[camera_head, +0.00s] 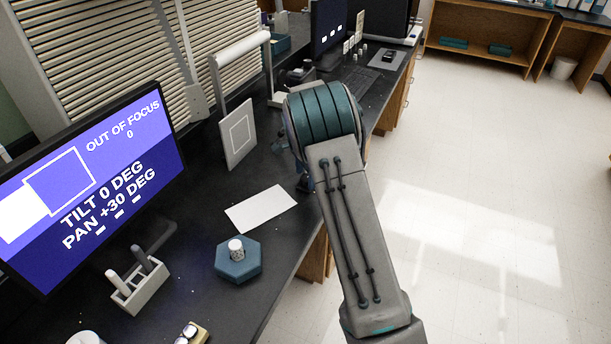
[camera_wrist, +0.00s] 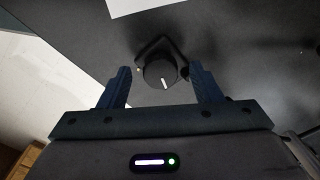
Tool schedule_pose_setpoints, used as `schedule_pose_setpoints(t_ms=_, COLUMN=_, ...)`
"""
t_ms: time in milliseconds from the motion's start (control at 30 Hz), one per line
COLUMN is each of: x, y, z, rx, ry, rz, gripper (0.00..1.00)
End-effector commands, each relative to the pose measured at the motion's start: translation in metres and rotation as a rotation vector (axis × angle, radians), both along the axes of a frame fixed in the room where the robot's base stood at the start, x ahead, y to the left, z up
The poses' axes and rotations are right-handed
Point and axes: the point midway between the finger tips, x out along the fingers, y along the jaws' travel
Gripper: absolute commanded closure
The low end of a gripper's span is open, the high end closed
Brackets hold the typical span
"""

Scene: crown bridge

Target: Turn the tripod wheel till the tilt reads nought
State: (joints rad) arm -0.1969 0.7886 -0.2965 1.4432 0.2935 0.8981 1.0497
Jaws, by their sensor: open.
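A round black wheel (camera_wrist: 161,75) with a white mark near its rim sits on a dark angular mount in the wrist view. My gripper (camera_wrist: 159,68) is open, with one blue finger on each side of the wheel and a visible gap on both sides. In the head view my arm hides the wheel and most of the gripper. The monitor (camera_head: 160,129) in the head view reads TILT 0 DEG, PAN +30 DEG and OUT OF FOCUS 0. Its picture shows a white block at the left, partly outside an outlined square.
A white sheet (camera_head: 260,208) lies on the dark bench beside my arm. Nearer stand a blue hexagonal base (camera_head: 238,270) with a white knob and a pale holder (camera_head: 140,291) with two pegs. A framed panel (camera_head: 238,135) stands behind. The floor at the right is clear.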

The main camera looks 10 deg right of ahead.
Motion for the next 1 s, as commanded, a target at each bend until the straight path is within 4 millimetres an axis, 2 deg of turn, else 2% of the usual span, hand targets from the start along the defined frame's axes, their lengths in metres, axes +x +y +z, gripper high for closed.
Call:
schedule_pose_setpoints(t_ms=400, x=-0.004, y=-0.001, z=0.091, rx=0.0, ry=-0.007, rz=0.001, gripper=0.42)
schedule_pose_setpoints(t_ms=533, x=-0.005, y=-0.001, z=0.112, rx=0.001, ry=-0.005, rz=0.001, gripper=0.42)
schedule_pose_setpoints(t_ms=700, x=-0.007, y=-0.002, z=0.126, rx=0.0, ry=-0.003, rz=0.0, gripper=0.42)
schedule_pose_setpoints(t_ms=1000, x=-0.007, y=-0.002, z=0.129, rx=0.0, ry=-0.002, rz=0.0, gripper=0.42)
